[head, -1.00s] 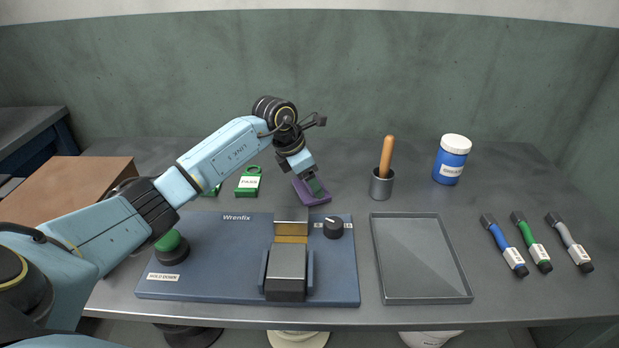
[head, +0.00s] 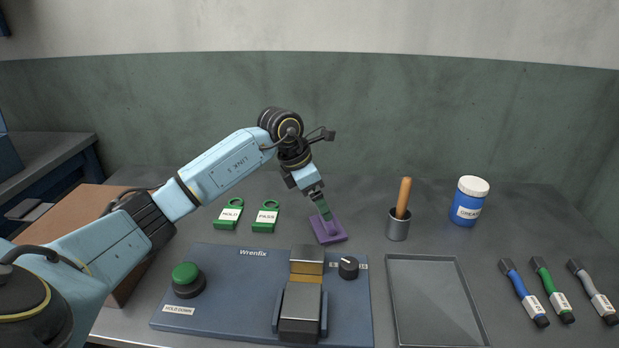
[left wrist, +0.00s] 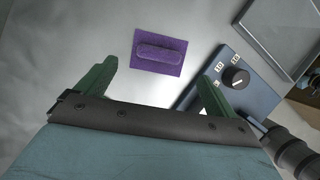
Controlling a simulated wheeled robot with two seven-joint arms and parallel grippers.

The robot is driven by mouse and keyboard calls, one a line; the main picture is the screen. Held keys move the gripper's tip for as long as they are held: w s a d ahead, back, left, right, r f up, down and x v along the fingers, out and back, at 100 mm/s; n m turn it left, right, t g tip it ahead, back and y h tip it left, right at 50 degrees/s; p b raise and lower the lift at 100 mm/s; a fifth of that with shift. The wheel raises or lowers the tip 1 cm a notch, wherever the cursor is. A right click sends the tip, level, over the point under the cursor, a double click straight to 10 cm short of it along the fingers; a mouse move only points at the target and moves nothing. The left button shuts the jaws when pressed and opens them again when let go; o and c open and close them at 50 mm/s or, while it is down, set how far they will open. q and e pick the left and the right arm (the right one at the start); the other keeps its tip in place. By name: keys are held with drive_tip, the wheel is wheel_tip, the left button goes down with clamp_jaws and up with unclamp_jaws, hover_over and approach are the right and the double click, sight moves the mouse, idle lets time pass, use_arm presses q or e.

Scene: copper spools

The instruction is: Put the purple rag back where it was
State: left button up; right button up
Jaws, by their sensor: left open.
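The purple rag (head: 328,231) lies on the grey table just behind the blue Wrenfix fixture, right of the green tags. It is a flat purple square with a raised ridge across its middle, seen whole in the left wrist view (left wrist: 171,66). My left gripper (head: 323,208) points down at the rag from above. In the left wrist view its two green fingers (left wrist: 157,76) are spread wide, with nothing between them, and the rag shows beyond the fingertips. The head view does not show clearly how large the gap is. My right gripper is not in view.
The Wrenfix fixture (head: 230,290) has a green button and a black knob (head: 348,267) close to the rag. HOLD (head: 229,215) and PASS (head: 266,217) tags lie left.

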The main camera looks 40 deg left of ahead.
use_arm(q)
drive_tip(key=v, duration=0.5)
drive_tip(key=shift+p, duration=0.35)
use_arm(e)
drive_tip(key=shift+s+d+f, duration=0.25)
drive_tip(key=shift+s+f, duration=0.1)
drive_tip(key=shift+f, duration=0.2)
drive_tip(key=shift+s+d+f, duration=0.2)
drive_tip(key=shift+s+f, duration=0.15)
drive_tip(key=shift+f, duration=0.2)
